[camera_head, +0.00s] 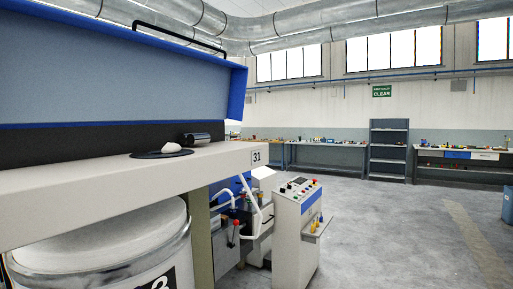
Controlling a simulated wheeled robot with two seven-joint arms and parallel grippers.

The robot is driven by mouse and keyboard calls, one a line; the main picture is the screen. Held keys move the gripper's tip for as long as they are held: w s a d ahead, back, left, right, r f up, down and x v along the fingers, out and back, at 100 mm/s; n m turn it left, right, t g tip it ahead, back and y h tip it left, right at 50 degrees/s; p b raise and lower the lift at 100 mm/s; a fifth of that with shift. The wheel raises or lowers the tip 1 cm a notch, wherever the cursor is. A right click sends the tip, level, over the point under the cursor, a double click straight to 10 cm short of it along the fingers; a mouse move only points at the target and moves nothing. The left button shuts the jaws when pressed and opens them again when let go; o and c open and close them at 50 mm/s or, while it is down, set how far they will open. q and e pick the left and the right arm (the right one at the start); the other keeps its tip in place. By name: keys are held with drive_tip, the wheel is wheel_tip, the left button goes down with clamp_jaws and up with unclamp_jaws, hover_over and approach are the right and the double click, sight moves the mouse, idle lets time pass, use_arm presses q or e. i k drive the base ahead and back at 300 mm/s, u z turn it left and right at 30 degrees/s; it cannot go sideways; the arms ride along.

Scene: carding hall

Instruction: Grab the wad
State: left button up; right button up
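A small white wad (173,148) lies at the edge of a dark round plate (147,155) on the pale machine ledge at the left. A dark shiny cylinder (196,139) sits just behind and to the right of the wad. Neither of my grippers shows in the head view, and nothing is seen touching the wad.
The ledge (215,162) ends near a "31" label, with a raised blue cover (110,70) above it. A metal drum (110,250) stands below. A control console (297,235) stands right of the machine. Grey floor (400,225) is open to the right, with workbenches behind.

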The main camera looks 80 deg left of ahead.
sight(169, 147)
drive_tip(key=i, duration=0.95)
drive_tip(key=u, duration=2.9)
